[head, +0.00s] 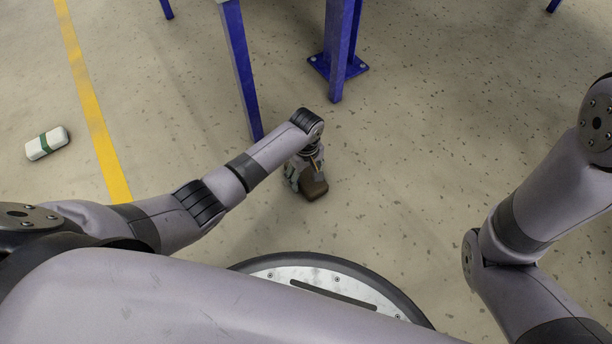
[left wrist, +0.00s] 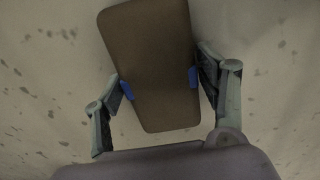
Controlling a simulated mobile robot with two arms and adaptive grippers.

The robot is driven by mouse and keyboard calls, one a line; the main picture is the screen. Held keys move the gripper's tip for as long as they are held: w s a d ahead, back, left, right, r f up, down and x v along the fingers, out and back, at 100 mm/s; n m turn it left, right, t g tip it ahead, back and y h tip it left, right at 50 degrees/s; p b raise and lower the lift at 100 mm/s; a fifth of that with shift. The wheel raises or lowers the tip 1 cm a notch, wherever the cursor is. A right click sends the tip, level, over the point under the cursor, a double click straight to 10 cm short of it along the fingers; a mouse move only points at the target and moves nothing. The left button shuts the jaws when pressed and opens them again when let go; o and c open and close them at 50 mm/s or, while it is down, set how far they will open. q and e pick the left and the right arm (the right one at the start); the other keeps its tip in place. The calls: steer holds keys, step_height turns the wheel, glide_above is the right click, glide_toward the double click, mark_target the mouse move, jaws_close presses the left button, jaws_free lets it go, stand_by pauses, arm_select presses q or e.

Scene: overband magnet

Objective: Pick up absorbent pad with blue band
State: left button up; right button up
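A brown block-shaped object (head: 314,188) with rounded corners is at my left gripper (head: 304,176), just in front of my base in the head view. In the left wrist view the brown block (left wrist: 155,55) lies between the two fingers of my left gripper (left wrist: 160,84). My right gripper is out of view; only part of the right arm shows.
A white pad with a green band (head: 47,143) lies on the floor at the far left, beyond a yellow floor line (head: 95,110). Blue steel legs (head: 340,45) stand ahead of the left gripper. The speckled floor at right is clear.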

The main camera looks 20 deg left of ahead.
arm_select(q)
steer(key=c, duration=0.8)
steer(key=shift+o, duration=0.2)
